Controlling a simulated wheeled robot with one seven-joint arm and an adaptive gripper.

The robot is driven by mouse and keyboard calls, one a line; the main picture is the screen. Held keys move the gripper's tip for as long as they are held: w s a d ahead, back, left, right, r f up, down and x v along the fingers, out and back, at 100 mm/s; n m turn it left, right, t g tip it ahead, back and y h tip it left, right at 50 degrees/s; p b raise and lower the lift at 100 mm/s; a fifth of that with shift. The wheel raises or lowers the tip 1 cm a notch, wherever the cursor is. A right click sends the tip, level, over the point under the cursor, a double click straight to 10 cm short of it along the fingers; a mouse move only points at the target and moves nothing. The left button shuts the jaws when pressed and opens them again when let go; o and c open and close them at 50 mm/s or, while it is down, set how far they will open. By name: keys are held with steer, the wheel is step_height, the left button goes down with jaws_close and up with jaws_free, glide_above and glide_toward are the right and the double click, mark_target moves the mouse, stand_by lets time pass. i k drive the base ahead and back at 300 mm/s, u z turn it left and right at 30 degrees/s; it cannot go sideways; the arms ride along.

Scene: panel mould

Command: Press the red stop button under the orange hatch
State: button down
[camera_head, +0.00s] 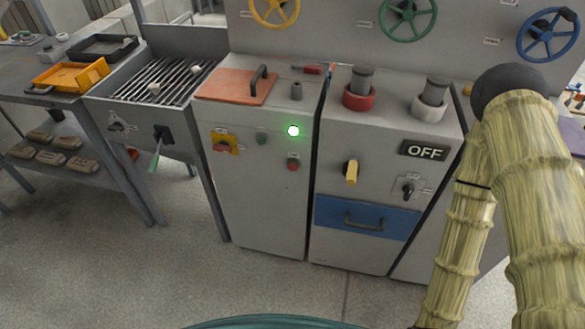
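The orange hatch (222,87) lies flat on the top of the left grey cabinet, with a dark handle (260,78) at its right side. It looks shut, and whatever is beneath it is hidden. On the cabinet's front, below the hatch, a red button or knob (222,146) sits on a yellow plate. Another red button (292,163) is lower right, under a lit green lamp (293,131). I cannot tell whether either is the stop button. My gripper is not in view; only my arm shows at the right.
The right cabinet has a yellow knob (351,172), an OFF display (424,150) and a blue drawer (366,217). A grated bench (110,116) stands left, with a lever (156,152) on its front. Handwheels line the back panel. The floor in front is clear.

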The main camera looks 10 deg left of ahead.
mark_target(292, 166)
steer(key=u, duration=1.35)
steer(key=k, duration=0.45)
steer(key=z, duration=0.75)
